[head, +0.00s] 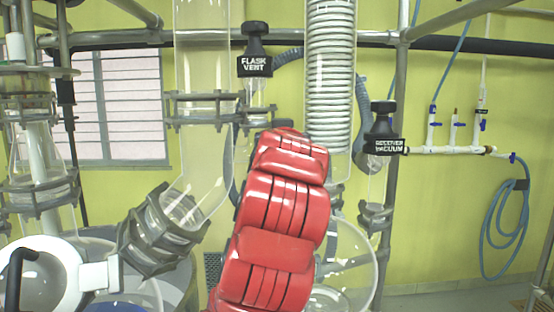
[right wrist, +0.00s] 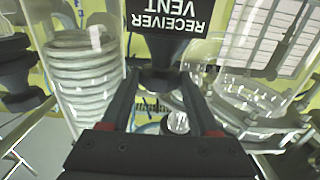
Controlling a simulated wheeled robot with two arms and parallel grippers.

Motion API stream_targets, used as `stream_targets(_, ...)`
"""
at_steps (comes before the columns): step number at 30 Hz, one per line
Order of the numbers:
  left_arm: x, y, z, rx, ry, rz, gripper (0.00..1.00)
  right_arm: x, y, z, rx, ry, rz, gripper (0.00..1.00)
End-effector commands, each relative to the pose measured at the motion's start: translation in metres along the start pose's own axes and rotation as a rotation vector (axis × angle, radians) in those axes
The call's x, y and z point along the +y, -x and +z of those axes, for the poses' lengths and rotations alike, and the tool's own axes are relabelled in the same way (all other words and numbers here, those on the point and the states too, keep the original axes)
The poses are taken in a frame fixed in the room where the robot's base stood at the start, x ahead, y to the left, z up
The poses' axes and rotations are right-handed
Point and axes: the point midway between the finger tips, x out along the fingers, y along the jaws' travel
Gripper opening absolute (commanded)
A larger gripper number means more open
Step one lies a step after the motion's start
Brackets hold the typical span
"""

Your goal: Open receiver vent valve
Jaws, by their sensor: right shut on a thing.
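The receiver vent valve (right wrist: 168,20) shows in the right wrist view, with its black label upside down at the top and its dark stem below. My right gripper (right wrist: 160,80) has its two dark fingers on either side of the stem, just under the label, and is shut on it. In the head view my red right arm covers the gripper and this valve. How far the valve is turned cannot be told. My left gripper is in neither view.
The flask vent valve (head: 254,65) stands up left of the coil condenser (head: 331,70); the receiver vacuum valve (head: 382,135) is to its right. Glass tubing (head: 205,110) and metal frame posts (head: 393,180) stand close around. A blue hose (head: 482,235) hangs on the right wall.

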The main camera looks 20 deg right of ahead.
Motion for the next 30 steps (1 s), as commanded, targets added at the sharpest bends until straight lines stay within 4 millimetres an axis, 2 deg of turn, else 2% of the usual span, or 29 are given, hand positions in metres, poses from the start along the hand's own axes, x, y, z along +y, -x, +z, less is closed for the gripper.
stream_targets(4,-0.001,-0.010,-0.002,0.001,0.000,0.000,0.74,0.008,-0.002,-0.003,-0.005,0.000,-0.117,0.06)
stream_targets(12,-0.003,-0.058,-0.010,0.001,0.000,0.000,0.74,0.011,-0.003,-0.007,-0.008,-0.006,-0.353,0.06)
stream_targets(18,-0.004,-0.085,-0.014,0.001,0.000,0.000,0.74,0.013,-0.005,-0.005,-0.007,-0.007,-0.481,0.06)
stream_targets(24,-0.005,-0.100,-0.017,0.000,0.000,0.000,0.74,0.014,-0.005,-0.004,-0.002,-0.004,-0.560,0.06)
stream_targets(30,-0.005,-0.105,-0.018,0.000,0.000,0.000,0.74,0.013,-0.005,-0.002,-0.001,-0.003,-0.596,0.06)
